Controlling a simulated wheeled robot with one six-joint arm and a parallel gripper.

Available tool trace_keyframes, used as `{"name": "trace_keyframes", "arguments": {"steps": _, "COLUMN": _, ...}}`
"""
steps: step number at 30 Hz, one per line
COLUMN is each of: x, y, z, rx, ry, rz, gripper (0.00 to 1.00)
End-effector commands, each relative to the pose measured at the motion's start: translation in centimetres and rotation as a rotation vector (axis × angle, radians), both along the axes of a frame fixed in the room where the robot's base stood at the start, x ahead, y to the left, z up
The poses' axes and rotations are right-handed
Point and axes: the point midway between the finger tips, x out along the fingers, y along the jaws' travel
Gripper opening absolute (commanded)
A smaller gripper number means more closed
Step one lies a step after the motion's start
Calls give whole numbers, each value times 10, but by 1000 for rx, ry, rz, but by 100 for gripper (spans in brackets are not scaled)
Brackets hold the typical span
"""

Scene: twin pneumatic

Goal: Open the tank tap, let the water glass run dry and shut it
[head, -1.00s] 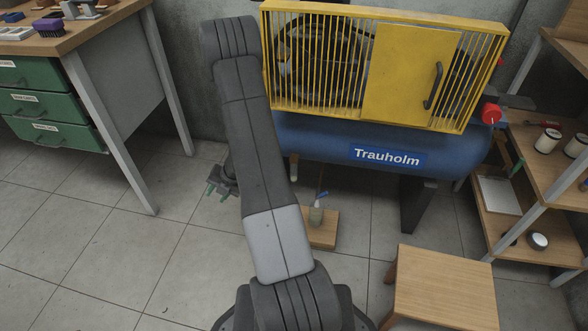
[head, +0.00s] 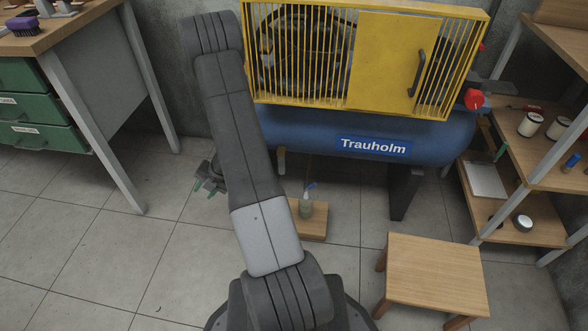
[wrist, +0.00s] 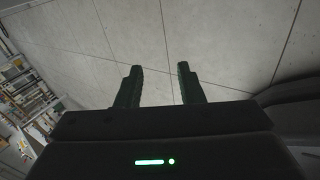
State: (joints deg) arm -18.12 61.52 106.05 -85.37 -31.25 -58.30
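The blue tank (head: 430,146), labelled Trauholm, stands against the back wall. Below it, a small clear glass (head: 306,209) stands on a wooden block (head: 313,231), with a small blue lever (head: 311,186) at its top. The lever looks like the tap, but its setting and the water level are too small to tell. A short tan cylinder (head: 282,161) shows under the tank, beside my arm. My gripper (head: 203,188) is low, left of the glass and apart from it. In the wrist view, its two fingers (wrist: 159,68) are apart and empty above floor tiles.
A yellow cage (head: 395,60) tops the tank, with a red knob (head: 474,98) at its right end. A wooden stool (head: 435,272) stands front right, before a shelf (head: 520,226). A workbench (head: 85,28) with green drawers is at left. The floor (head: 110,250) at left is clear.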

Motion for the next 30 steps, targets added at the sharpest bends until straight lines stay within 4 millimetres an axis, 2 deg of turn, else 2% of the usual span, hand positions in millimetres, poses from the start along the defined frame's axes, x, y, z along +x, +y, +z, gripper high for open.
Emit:
{"name": "trace_keyframes", "arguments": {"steps": 4, "x": 7, "y": 4, "z": -20, "rx": 134, "ry": 172, "rz": -300, "gripper": 34}}
{"name": "trace_keyframes", "arguments": {"steps": 8, "x": 24, "y": 2, "z": -38, "rx": 311, "ry": 364, "rz": -660, "gripper": 34}}
{"name": "trace_keyframes", "arguments": {"steps": 14, "x": 54, "y": -25, "z": -64, "rx": 619, "ry": 617, "rz": -1186, "gripper": 34}}
{"name": "trace_keyframes", "arguments": {"steps": 17, "x": 67, "y": -49, "z": -77, "rx": 797, "ry": 715, "rz": -1426, "gripper": 34}}
{"name": "trace_keyframes", "arguments": {"steps": 23, "x": 79, "y": -117, "z": -102, "rx": 1219, "ry": 837, "rz": -1831, "gripper": 34}}
{"name": "trace_keyframes", "arguments": {"steps": 26, "x": 75, "y": -157, "z": -112, "rx": 1466, "ry": 852, "rz": -1980, "gripper": 34}}
{"name": "trace_keyframes", "arguments": {"steps": 30, "x": 55, "y": -215, "z": -121, "rx": 1847, "ry": 813, "rz": -2101, "gripper": 34}}
